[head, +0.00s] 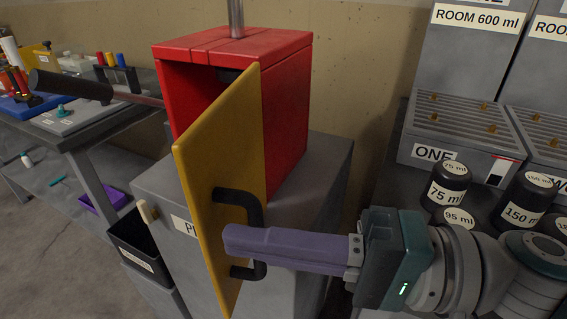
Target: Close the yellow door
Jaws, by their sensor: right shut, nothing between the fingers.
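The yellow door (225,165) stands swung open at the front of a red box (285,110). Part of the box's dark inside shows to the left of the door. A black handle (258,205) sticks out from the door's right face. My right gripper (230,237) comes in from the right with its purple fingers shut. Its fingertips lie at the handle and seem to reach between the handle's bar and the door. I cannot tell whether they touch the door. My left gripper is not in view.
The red box stands on a grey cabinet (320,185). A black lever (70,87) juts out left of the box. At right are black jars (449,186) and a grey unit labelled ONE (455,135). A workbench (85,125) stands at left, with a black bin (135,240) nearer.

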